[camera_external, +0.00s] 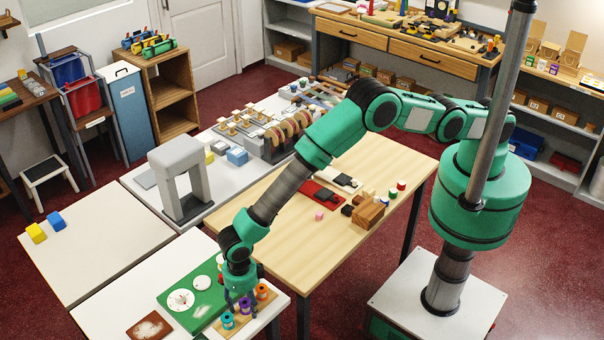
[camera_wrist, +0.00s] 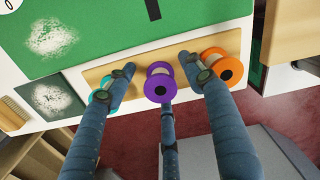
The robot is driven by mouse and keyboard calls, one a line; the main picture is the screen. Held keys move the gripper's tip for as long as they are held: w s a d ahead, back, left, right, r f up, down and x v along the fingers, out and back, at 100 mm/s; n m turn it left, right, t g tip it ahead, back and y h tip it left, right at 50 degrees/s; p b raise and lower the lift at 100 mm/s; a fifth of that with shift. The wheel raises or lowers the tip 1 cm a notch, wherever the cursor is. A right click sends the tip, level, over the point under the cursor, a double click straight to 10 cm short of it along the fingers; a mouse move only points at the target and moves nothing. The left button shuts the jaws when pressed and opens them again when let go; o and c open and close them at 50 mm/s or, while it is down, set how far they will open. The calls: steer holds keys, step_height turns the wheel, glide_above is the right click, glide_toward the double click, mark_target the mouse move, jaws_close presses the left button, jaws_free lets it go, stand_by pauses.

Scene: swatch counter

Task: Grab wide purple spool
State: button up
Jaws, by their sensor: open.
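The purple spool (camera_wrist: 151,90) stands on a light wooden strip (camera_wrist: 142,76), its round end facing the wrist camera. It also shows in the external view (camera_external: 245,305), below my gripper (camera_external: 240,288). In the wrist view my gripper (camera_wrist: 158,72) is open, with one finger on each side of the purple spool and a third at its near side. I cannot tell whether any finger touches it. A teal spool (camera_wrist: 97,97) is partly hidden behind the left finger. An orange spool (camera_wrist: 222,56) stands close to the right finger.
A green board (camera_external: 196,296) with white round patches lies beside the strip on the white table (camera_external: 95,312). A brown patch (camera_external: 150,327) lies near the front edge. The wooden table (camera_external: 290,225) behind holds small items. The strip lies near the table edge.

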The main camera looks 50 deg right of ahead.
mark_target(244, 302)
stand_by(0.4)
steer(key=c, duration=1.1)
steer(key=shift+o, duration=0.2)
steer(key=shift+r, duration=0.2)
steer(key=shift+r+b, duration=0.4)
steer(key=shift+r, duration=4.45)
